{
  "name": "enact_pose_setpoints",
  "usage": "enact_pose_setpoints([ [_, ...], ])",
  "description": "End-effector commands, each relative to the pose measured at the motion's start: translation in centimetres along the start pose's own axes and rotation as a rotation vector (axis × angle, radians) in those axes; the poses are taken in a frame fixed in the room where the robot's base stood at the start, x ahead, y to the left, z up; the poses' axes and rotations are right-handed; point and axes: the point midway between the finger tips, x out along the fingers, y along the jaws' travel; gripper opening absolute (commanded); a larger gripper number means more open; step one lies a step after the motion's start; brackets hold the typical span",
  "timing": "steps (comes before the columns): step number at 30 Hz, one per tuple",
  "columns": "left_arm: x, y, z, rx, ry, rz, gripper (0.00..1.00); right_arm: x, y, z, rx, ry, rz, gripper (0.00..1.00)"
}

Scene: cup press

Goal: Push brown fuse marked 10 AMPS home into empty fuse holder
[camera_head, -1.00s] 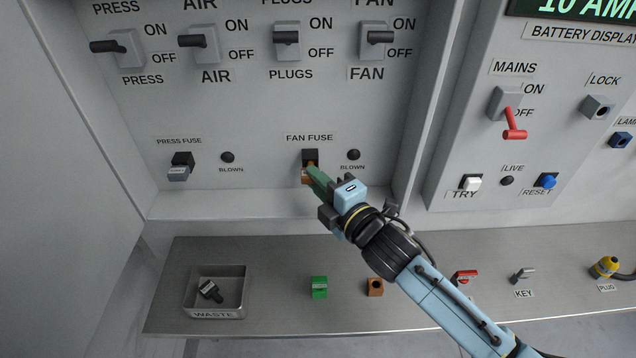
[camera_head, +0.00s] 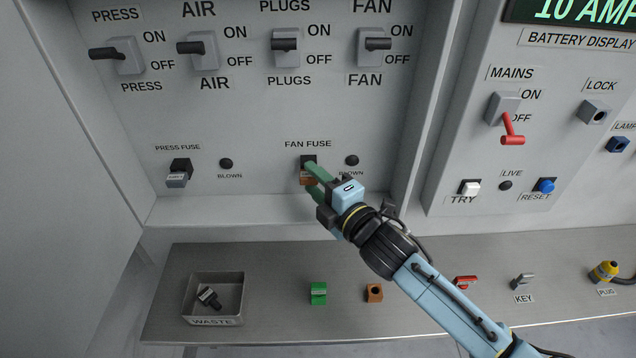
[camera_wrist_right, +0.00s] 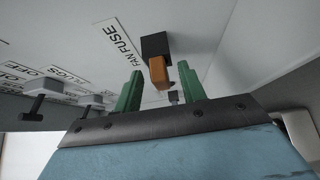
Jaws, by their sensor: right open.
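The brown fuse (camera_head: 306,180) sits at the black fan fuse holder (camera_head: 308,160) under the FAN FUSE label, with part of its body sticking out. In the right wrist view the brown fuse (camera_wrist_right: 158,72) projects from the dark square holder (camera_wrist_right: 156,45). I cannot read its marking. My right gripper (camera_head: 315,179) is open in front of the holder, with its green fingers apart on either side of the fuse. In the wrist view the fingers (camera_wrist_right: 158,90) do not touch the fuse. My left gripper is not in view.
The press fuse holder (camera_head: 180,168) with a grey fuse is to the left. Below, the metal shelf (camera_head: 260,270) carries a waste tray (camera_head: 240,290) with a dark fuse, a green fuse (camera_head: 319,293) and a brown block (camera_head: 374,292). The red mains lever (camera_head: 512,130) is at right.

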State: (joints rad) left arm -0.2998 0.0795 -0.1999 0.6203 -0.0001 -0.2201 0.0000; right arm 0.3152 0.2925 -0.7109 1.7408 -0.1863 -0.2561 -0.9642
Motion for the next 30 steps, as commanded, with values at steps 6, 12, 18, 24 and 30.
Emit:
enact_pose_setpoints([
  [6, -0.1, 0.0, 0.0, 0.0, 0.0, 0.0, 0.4, -1.7, -0.1, 0.1, -0.001, -0.001, -0.002, 0.41],
  [12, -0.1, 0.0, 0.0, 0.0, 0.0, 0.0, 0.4, -6.1, -0.1, 0.0, -0.001, 0.001, -0.004, 0.41],
  [18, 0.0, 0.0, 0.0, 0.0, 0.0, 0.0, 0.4, -10.4, -0.2, 0.0, 0.0, 0.0, -0.003, 0.41],
  [24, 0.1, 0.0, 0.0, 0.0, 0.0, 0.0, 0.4, -12.8, -0.1, 0.0, 0.0, 0.0, -0.001, 0.41],
  [30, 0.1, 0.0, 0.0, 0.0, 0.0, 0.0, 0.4, -13.4, 0.0, 0.0, 0.0, 0.0, 0.0, 0.41],
])
